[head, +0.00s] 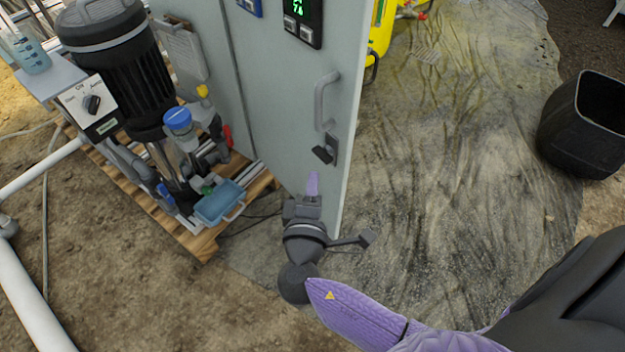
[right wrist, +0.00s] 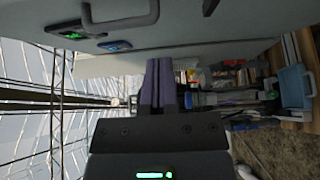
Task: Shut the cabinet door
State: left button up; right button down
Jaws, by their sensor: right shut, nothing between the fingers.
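The cabinet door (head: 285,95) is a pale grey upright panel in the middle of the head view. It carries a grey bar handle (head: 320,100) and a black latch (head: 326,152) near its right edge. Whether it stands ajar is hard to tell. My right gripper (head: 313,182) is shut and empty, its purple fingers in front of the door's lower part, below the latch. I cannot tell if they touch it. In the right wrist view the fingers (right wrist: 160,68) point towards a pale panel edge, with the handle (right wrist: 120,18) above. My left gripper is not in view.
A pump (head: 115,60) and a blue tray (head: 220,203) stand on a wooden pallet (head: 200,240) left of the door. A black bin (head: 585,125) is at the right. White pipes (head: 25,290) lie at the left. The sheeted floor (head: 450,150) right of the door is clear.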

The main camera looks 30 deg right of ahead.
aim_at(336, 128)
pick_arm(q)
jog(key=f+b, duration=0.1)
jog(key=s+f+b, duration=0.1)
jog(key=b, duration=0.1)
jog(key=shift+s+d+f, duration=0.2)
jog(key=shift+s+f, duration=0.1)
pick_arm(e)
jog(key=x, duration=0.3)
jog(key=s+d+x, duration=0.1)
jog(key=x, duration=0.3)
jog(key=d+x, duration=0.1)
jog(key=x, duration=0.3)
jog(key=shift+s+d+f, duration=0.1)
jog(key=shift+s+d, duration=0.1)
jog(key=shift+s, duration=0.05)
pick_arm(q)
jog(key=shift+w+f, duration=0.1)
pick_arm(e)
jog(key=shift+d, duration=0.1)
